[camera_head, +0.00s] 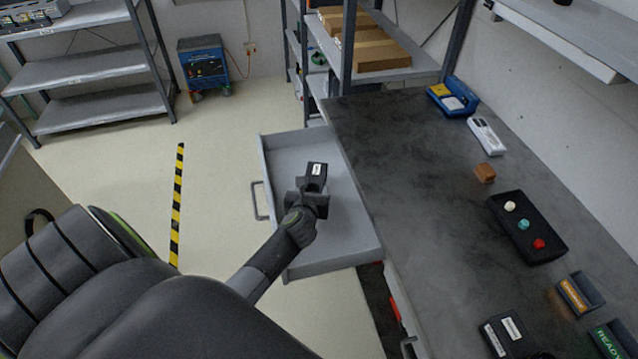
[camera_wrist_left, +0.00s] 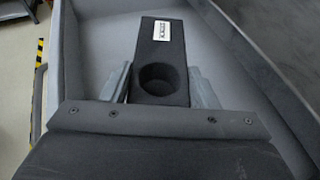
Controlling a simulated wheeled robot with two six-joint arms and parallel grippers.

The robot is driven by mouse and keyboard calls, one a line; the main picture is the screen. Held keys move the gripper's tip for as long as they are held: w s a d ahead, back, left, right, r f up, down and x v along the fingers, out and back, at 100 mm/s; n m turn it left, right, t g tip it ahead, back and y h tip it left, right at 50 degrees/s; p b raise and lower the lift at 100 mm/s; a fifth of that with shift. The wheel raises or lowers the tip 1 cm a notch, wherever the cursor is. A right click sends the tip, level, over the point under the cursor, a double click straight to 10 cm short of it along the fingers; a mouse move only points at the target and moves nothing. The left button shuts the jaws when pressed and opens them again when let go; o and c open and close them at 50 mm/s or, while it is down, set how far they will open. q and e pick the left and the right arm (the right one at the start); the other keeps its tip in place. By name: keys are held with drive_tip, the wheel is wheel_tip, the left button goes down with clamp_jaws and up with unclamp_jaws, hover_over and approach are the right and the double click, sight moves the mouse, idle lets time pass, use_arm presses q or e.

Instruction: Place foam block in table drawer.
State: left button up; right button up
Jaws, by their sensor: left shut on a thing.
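The foam block (camera_wrist_left: 162,50) is dark grey, with a round recess and a small white label. It also shows in the head view (camera_head: 316,174). My left gripper (camera_head: 312,190) is shut on it; in the wrist view the fingers (camera_wrist_left: 160,85) press its two sides. The block is over the open table drawer (camera_head: 345,225), a light grey tray pulled out from the left side of the dark table. I cannot tell whether the block touches the drawer floor. The drawer shows nothing else inside. My right gripper is not in view.
A shelf with cartons (camera_head: 375,52) stands behind. The floor left of the drawer is clear around a striped tape (camera_head: 177,205).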

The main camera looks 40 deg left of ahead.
use_arm(q)
wheel_tip(320, 180, down, 3)
drive_tip(key=shift+r, duration=0.15)
wheel_tip(320, 180, down, 3)
drive_tip(key=shift+f+b, duration=0.1)
drive_tip(key=shift+b, duration=0.8)
drive_tip(key=shift+f, duration=0.3)
drive_tip(key=shift+w, duration=0.1)
drive_tip(key=shift+f, duration=0.1)
drive_tip(key=o, duration=1)
